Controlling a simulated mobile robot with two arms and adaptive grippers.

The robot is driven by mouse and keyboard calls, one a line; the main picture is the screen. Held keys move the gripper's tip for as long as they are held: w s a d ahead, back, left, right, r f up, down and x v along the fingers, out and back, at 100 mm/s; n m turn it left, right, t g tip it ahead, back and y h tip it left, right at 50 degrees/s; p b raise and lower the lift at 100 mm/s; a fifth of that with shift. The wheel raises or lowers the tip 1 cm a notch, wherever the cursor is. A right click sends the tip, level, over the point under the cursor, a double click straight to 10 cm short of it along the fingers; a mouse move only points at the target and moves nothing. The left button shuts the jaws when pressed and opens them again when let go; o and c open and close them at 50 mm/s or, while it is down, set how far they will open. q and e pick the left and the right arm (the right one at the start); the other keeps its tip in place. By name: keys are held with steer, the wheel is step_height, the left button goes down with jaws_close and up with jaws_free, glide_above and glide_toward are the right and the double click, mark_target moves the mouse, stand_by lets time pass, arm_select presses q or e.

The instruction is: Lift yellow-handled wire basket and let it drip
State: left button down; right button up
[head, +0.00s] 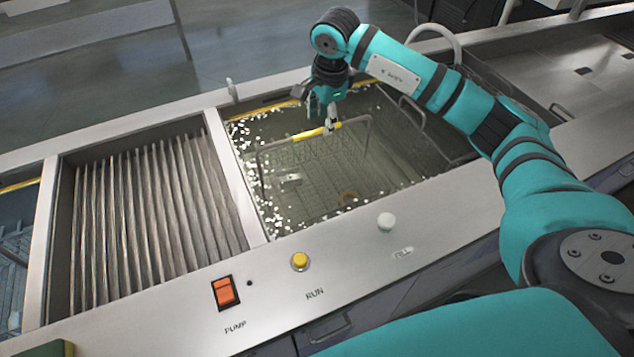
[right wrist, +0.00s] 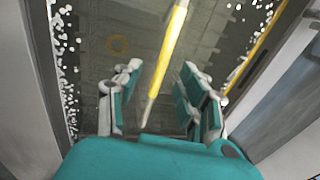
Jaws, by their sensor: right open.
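The wire basket (head: 300,176) sits low in the liquid of the tank in the middle of the head view. Its wire handle rises above the liquid and carries a yellow grip (head: 308,134). My right gripper (head: 330,124) is above the handle, close to the right end of the yellow grip. In the right wrist view the yellow grip (right wrist: 168,50) runs between the two open fingers (right wrist: 160,105). I cannot tell whether either finger touches it. My left gripper is in neither view.
White foam floats along the tank's edges. A ribbed section (head: 150,215) lies left of the tank. The front panel has an orange pump switch (head: 225,292), a yellow button (head: 300,261) and a white knob (head: 386,221). A metal worktop (head: 560,70) is at the right.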

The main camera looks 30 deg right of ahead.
mark_target(319, 130)
steer(key=f, duration=0.2)
steer(key=w+f+p, duration=0.1)
steer(key=f, duration=0.1)
steer(key=shift+a+f, duration=0.1)
steer(key=shift+f, duration=0.05)
steer(key=shift+w+f+p, duration=0.15)
steer(key=shift+f+p, duration=0.15)
steer(key=shift+f, duration=0.15)
jaws_close()
